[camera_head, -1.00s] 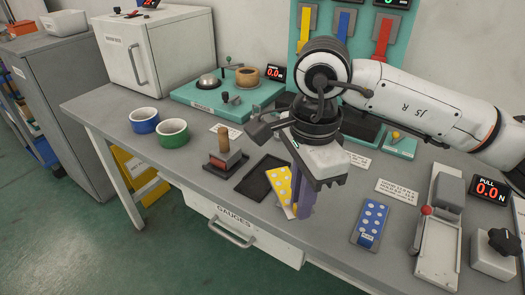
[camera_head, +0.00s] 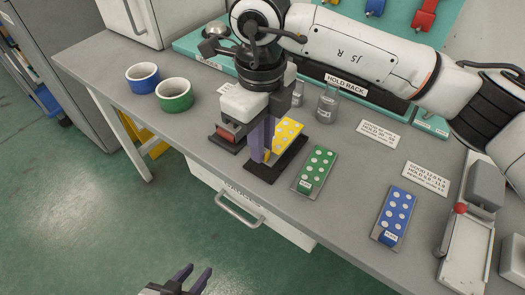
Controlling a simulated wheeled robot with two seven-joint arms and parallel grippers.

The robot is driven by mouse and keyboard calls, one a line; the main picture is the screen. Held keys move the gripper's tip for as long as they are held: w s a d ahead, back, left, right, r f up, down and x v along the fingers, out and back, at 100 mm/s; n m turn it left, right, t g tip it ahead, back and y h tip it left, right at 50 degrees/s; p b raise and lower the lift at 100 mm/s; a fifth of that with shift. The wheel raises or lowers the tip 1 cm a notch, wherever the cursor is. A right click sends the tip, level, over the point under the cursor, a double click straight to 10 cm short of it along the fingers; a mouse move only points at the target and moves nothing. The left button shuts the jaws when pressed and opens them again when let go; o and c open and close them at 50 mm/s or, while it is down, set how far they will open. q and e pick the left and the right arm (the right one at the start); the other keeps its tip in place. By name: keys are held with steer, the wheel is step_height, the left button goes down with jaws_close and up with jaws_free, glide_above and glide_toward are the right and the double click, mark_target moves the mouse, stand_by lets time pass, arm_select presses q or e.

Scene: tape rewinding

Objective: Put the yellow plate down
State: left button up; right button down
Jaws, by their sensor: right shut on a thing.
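The yellow plate (camera_head: 287,135) with white dots is between the purple fingers of my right gripper (camera_head: 262,142). The gripper points down and hides the plate's left part. The plate is low over the black rectangular pad (camera_head: 262,174), whose front and right edges show. I cannot tell whether the plate touches the pad. My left gripper (camera_head: 191,279) is at the bottom edge, in front of the bench above the floor, fingers apart and empty.
A green dotted plate (camera_head: 314,172) lies right of the pad, and a blue dotted plate (camera_head: 395,213) further right. A red-and-grey block (camera_head: 230,136) is close left of my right gripper. Blue (camera_head: 143,76) and green (camera_head: 175,95) bowls stand further left. Metal weights (camera_head: 327,104) stand behind.

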steer(key=shift+f, duration=1.75)
steer(key=shift+f, duration=0.15)
steer(key=c, duration=1.8)
jaws_free()
steer(key=shift+o, duration=0.2)
step_height(320, 180, up, 12)
steer(key=shift+r+b, duration=0.2)
steer(key=shift+b, duration=0.25)
